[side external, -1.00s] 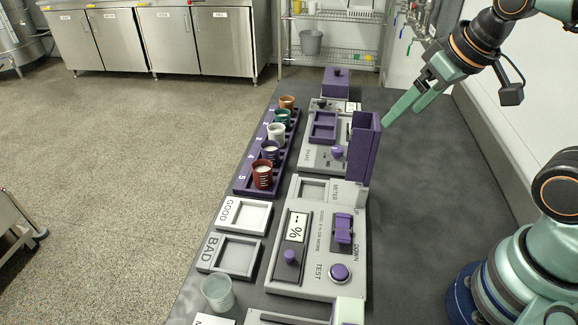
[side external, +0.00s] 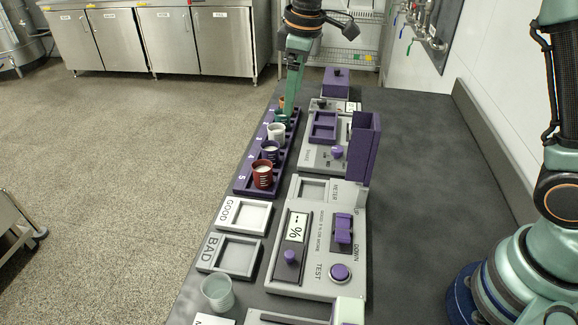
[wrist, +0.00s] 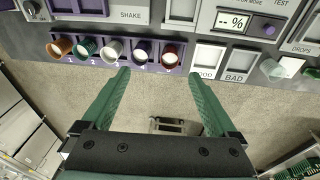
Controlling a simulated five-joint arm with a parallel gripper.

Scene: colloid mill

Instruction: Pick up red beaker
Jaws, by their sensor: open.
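The red beaker (side external: 262,176) with pale contents stands upright in slot 5, at the near end of the purple rack (side external: 243,186). In the wrist view the red beaker (wrist: 171,56) is at the right end of the row, just beyond the tip of the right finger. My gripper (side external: 289,105) is over the far end of the rack, by the orange and green beakers, which it partly hides. In the wrist view my gripper (wrist: 159,74) is open, with nothing between its fingers.
A dark beaker (side external: 271,151), white beaker (side external: 276,132), green beaker (wrist: 85,48) and orange beaker (wrist: 62,47) share the rack. The GOOD tray (side external: 262,204), BAD tray (side external: 259,242) and a clear cup (side external: 217,293) stand nearer. A tall purple panel (side external: 366,150) rises right of the rack.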

